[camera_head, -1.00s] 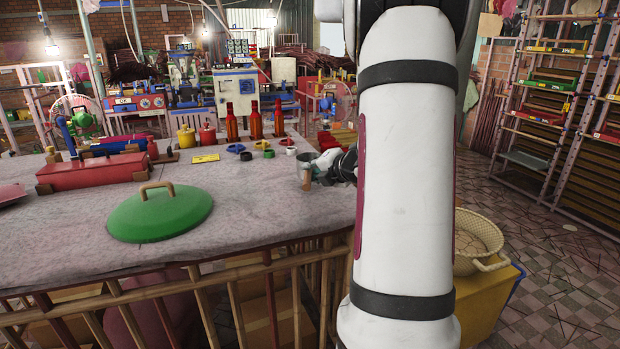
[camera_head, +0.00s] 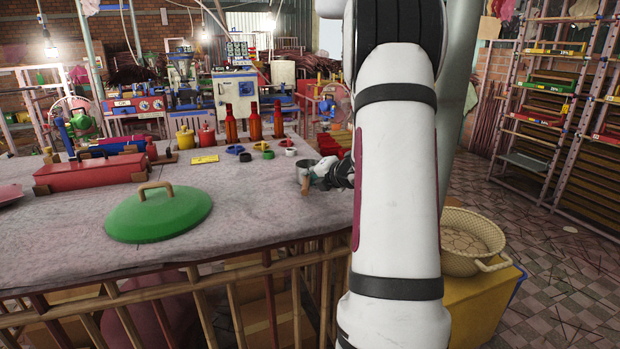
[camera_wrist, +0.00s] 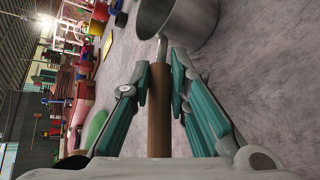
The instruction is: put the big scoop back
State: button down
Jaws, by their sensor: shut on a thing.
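The big scoop shows in the wrist view as a metal cup (camera_wrist: 184,22) with a brown wooden handle (camera_wrist: 159,112). My gripper (camera_wrist: 164,75) is shut on the handle, with a teal finger on each side of it. In the head view the scoop's metal cup (camera_head: 304,166) is small, near the right end of the cloth-covered table (camera_head: 255,205). My gripper (camera_head: 322,174) is beside it, partly hidden by my arm. I cannot tell whether the cup touches the cloth.
A green lid (camera_head: 158,218) lies at the table's front. Small coloured rings (camera_head: 263,146), red bottles (camera_head: 254,122) and a red box (camera_head: 90,173) stand farther back and left. A woven basket (camera_head: 472,243) sits on a yellow box at right. Cloth between lid and scoop is clear.

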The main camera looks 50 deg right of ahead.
jog(key=c, duration=1.5)
grip_release()
jog(key=shift+f, duration=0.1)
